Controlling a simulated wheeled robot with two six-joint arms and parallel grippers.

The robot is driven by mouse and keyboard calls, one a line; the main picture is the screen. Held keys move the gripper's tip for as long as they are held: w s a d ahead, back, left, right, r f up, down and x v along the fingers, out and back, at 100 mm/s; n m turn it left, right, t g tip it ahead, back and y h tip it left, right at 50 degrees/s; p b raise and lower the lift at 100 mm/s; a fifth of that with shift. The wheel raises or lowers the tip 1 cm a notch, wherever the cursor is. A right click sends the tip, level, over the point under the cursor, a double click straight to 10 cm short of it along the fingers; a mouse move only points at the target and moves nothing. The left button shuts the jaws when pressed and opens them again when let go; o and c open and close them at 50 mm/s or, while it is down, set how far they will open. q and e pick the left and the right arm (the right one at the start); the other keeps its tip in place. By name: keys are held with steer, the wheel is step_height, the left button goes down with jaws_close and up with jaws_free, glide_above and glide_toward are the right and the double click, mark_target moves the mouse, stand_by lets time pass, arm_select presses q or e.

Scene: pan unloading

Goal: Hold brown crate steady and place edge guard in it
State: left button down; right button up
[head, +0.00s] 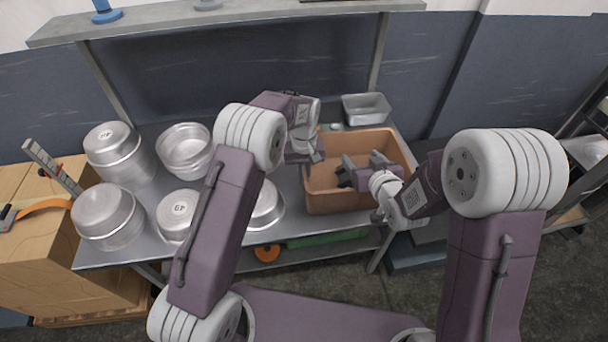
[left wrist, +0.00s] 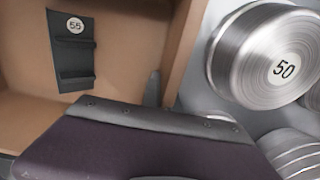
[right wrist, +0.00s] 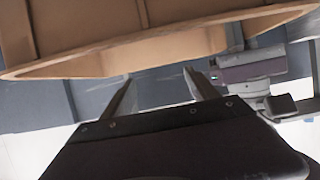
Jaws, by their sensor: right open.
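The brown crate (head: 400,150) stands on the metal table, open side up. My left gripper (head: 314,157) is at its left wall, with one finger on the inner side; it looks shut on that wall, though the outer finger is mostly hidden. A dark edge guard (left wrist: 72,50) with a round "55" label is inside the crate in the left wrist view; I cannot tell if it rests on the floor or against a wall. My right gripper (head: 345,172) is over the crate, open and with nothing between its fingers (right wrist: 162,92) in the right wrist view.
A shelf (head: 230,15) runs above the table's back.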

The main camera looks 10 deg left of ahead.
step_height(320, 180, up, 10)
stand_by(0.3)
arm_select(q)
steer(key=c, duration=1.6)
jaws_free()
steer(key=shift+o, duration=0.2)
step_height(320, 180, up, 12)
steer(key=shift+r, duration=0.1)
